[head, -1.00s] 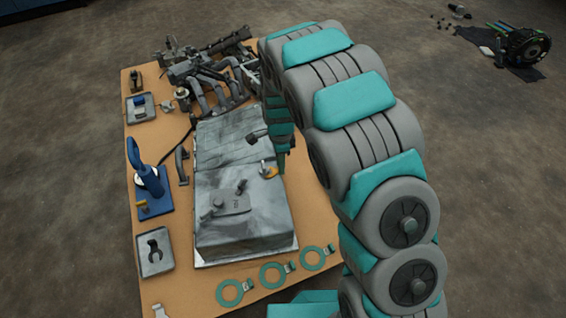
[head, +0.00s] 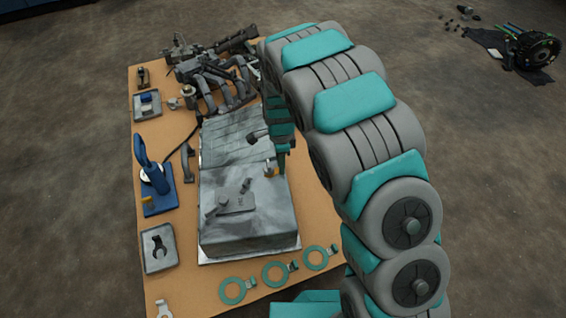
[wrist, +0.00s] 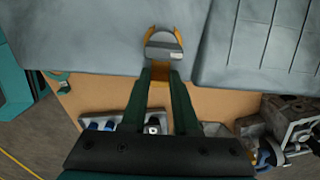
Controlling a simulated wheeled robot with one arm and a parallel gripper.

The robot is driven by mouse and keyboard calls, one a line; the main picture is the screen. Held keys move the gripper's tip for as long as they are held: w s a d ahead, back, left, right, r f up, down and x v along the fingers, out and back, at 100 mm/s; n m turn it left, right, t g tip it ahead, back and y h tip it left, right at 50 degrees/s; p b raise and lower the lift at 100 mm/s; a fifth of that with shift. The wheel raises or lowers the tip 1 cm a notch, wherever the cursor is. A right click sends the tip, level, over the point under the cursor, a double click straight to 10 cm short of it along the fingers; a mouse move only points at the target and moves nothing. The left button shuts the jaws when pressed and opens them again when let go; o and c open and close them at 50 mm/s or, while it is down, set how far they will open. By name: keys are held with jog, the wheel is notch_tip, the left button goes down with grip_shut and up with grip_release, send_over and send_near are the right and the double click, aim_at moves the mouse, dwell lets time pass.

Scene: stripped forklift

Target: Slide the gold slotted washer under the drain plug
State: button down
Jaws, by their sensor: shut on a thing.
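My gripper (wrist: 160,76) is shut on the gold slotted washer (wrist: 163,68), holding its near end between two dark green fingers. In the wrist view the grey drain plug (wrist: 163,44) sits between the washer's two arms, which show on both sides of it. The plug's head hides the slot's middle; I cannot tell whether the washer touches the plug or tank. In the head view my gripper (head: 281,172) points down at the right side of the grey tank (head: 265,225), with the washer (head: 268,174) a small gold spot left of it.
The tank stands on a tan table (head: 185,290). Green rings (head: 238,291) lie along its front. A grey tray with a fork-shaped piece (head: 157,249), a blue stand (head: 154,185) and a small tray (head: 147,105) line the left. Engine parts (head: 215,75) fill the back.

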jog(key=c, duration=0.6)
grip_release()
